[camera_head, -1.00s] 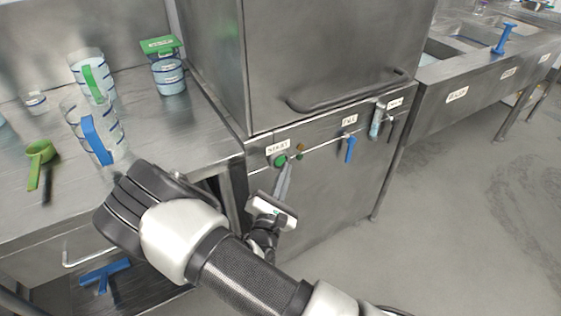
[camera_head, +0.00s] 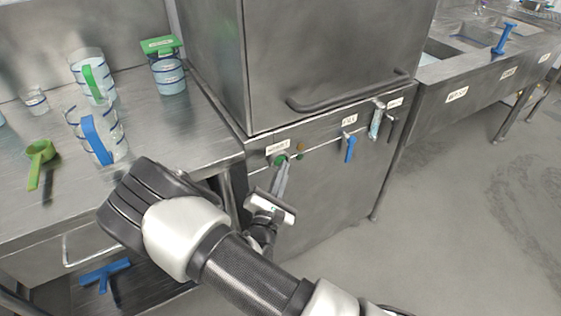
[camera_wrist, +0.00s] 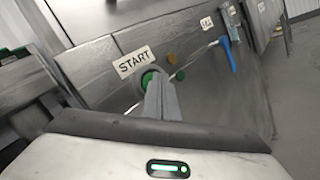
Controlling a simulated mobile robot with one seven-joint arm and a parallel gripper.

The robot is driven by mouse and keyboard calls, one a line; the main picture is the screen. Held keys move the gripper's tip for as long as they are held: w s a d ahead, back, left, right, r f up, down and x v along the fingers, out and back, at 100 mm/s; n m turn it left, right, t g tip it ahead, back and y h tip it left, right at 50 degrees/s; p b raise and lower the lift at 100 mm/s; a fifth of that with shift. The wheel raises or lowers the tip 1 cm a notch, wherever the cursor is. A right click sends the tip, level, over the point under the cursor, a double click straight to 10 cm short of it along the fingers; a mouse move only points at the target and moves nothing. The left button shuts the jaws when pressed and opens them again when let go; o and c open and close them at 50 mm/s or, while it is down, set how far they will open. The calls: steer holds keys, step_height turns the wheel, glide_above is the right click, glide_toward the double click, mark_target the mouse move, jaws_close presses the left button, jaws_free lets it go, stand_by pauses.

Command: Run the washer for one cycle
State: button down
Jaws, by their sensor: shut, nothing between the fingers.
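The washer (camera_head: 330,190) is a steel box machine with its hood (camera_head: 310,55) down and a long bar handle across the hood's lower front. On its front panel a green button (camera_head: 279,160) sits below a START label; the button also shows in the wrist view (camera_wrist: 150,78), partly hidden by my fingers. My gripper (camera_head: 284,164) is shut and empty. Its fingertips, also in the wrist view (camera_wrist: 155,80), are at the green button's lower right edge. I cannot tell whether they touch it or press it in.
A blue-handled lever (camera_head: 350,148) is right of the button, with an amber light (camera_head: 300,146) between. Sinks (camera_head: 470,36) are at right. Floor at right is clear.

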steer(key=shift+w+a, duration=0.1)
steer(key=shift+w, duration=0.1)
stand_by(0.5)
steer(key=shift+s+d+p, duration=0.3)
steer(key=shift+s+d, duration=0.2)
steer(key=shift+s, duration=0.25)
steer(key=shift+s+d, duration=0.1)
steer(key=s+d, duration=0.1)
steer(key=s, duration=0.1)
steer(key=s+d+p, duration=0.1)
steer(key=s, duration=0.1)
steer(key=shift+d, duration=0.3)
stand_by(0.5)
